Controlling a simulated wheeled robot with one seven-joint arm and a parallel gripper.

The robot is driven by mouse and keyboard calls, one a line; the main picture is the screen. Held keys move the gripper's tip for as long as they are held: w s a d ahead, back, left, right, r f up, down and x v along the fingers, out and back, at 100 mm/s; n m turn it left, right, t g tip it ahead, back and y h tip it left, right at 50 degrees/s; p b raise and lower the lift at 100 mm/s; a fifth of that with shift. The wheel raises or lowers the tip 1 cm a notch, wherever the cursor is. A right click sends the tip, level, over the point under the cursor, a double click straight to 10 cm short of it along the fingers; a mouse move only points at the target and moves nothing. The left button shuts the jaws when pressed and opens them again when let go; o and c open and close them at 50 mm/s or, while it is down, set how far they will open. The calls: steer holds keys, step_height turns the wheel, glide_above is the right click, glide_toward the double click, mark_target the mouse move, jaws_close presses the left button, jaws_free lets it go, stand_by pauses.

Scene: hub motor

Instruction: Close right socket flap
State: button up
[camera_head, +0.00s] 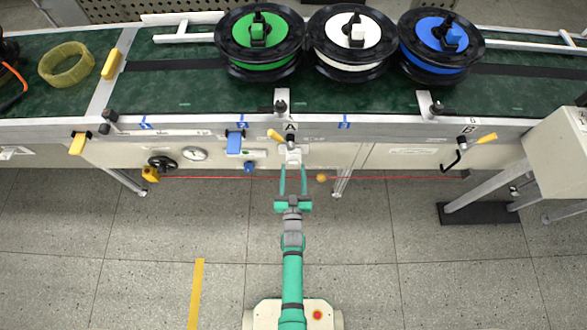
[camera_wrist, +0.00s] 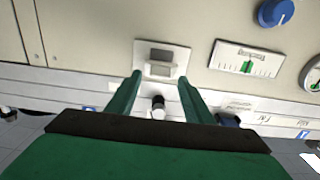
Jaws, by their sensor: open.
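A white socket (camera_head: 293,156) is on the conveyor's front panel, just below the label A. In the wrist view the socket plate (camera_wrist: 181,57) shows a grey recessed area and a pale flap (camera_wrist: 158,70) beside it. The flap seems to stand out from the plate, but its exact angle is hard to tell. My gripper (camera_head: 293,168) is open and empty, pointing at the socket. In the wrist view its two green fingers (camera_wrist: 160,78) reach to either side of the flap, with a gap between them. I cannot tell whether either fingertip touches the panel.
Left of the socket are a blue-covered fixture (camera_head: 234,142), a blue knob (camera_head: 249,167) and a round gauge (camera_head: 194,154). A yellow-handled clamp (camera_head: 277,136) sits just above. A red cord (camera_head: 400,177) runs below the panel. Cable spools (camera_head: 259,42) stand on the conveyor.

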steer(key=shift+w, duration=0.8)
steer(key=c, duration=1)
steer(key=shift+d, duration=0.1)
steer(key=shift+c, duration=0.2)
steer(key=shift+w+f+t, duration=0.2)
steer(key=shift+f+t, duration=0.45)
steer(key=shift+t, duration=0.05)
steer(key=shift+w+f+t, duration=0.25)
steer(key=shift+f+t, duration=0.25)
steer(key=shift+t, duration=0.25)
steer(key=shift+w+f+t, duration=0.25)
steer(key=shift+f+t, duration=0.25)
steer(key=shift+t, duration=0.25)
steer(key=o, duration=1)
steer(key=shift+s+r, duration=0.1)
